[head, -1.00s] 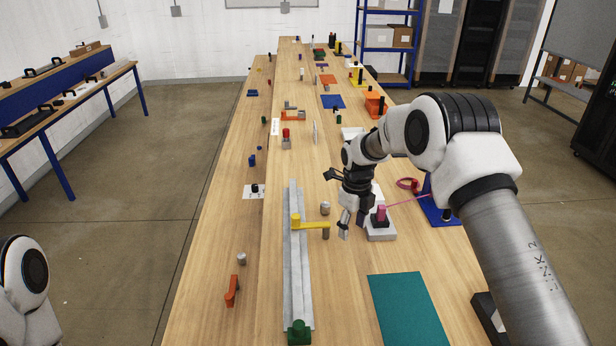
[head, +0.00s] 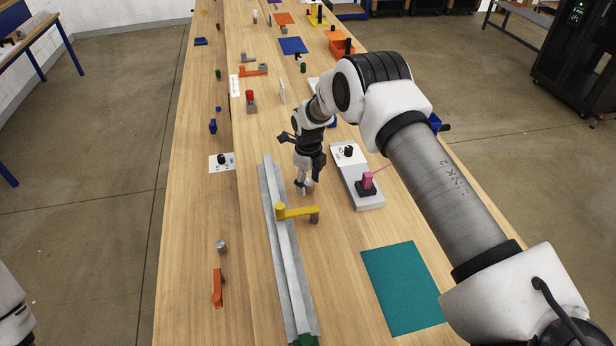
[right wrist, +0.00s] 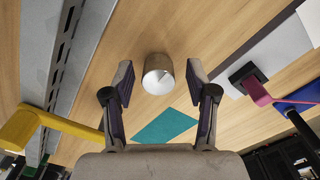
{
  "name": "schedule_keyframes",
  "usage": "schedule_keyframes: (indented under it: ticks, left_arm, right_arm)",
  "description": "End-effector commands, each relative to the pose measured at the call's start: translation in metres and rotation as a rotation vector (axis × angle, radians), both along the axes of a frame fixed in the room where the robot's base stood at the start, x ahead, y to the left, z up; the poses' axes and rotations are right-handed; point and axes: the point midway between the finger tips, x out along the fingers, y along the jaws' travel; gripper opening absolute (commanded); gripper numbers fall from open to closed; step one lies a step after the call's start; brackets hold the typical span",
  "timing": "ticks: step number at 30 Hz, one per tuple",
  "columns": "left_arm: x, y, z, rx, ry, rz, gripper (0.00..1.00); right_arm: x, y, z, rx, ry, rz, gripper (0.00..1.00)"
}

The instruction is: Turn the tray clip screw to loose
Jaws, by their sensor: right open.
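A silver round screw head with a pale line on its top (right wrist: 158,76) stands on the wooden bench; I take it to be the tray clip screw. In the right wrist view it lies between the tips of my right gripper (right wrist: 158,78), with a gap on each side. The gripper is open and points down. My left gripper is out of view.
A yellow lever (head: 298,211) reaches from the rail close to my right gripper. A teal mat (head: 402,287) lies nearer. An orange lever (head: 217,287) and another silver knob (head: 221,246) are left.

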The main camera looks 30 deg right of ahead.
Motion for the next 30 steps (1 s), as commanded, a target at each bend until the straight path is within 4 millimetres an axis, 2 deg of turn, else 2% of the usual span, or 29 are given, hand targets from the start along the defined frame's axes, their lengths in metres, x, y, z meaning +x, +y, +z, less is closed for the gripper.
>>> schedule_keyframes:
  ticks: [6, 8, 9, 11, 12, 23, 30]
  left_arm:
    - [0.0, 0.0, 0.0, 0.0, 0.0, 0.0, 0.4]
    - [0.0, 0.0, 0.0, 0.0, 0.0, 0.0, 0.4]
    - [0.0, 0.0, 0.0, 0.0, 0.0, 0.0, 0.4]
    - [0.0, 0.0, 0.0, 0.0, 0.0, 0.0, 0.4]
    - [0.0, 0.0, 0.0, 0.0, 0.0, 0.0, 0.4]
    - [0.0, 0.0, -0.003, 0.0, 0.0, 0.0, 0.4]
    - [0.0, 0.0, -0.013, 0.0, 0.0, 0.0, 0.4]
  right_arm:
    - [0.0, 0.0, -0.002, 0.0, 0.0, 0.0, 0.57]
    - [0.0, 0.0, -0.002, 0.0, 0.0, 0.0, 0.4]
    - [0.0, 0.0, -0.002, 0.0, 0.0, 0.0, 0.26]
    - [0.0, 0.0, -0.002, 0.0, 0.0, 0.0, 0.04]
    - [0.0, 0.0, -0.002, 0.001, 0.001, 0.0, 0.0]
    - [-0.001, 0.0, -0.004, 0.001, 0.001, 0.024, 0.0]
    - [-0.001, 0.0, -0.005, 0.001, 0.001, 0.128, 0.0]
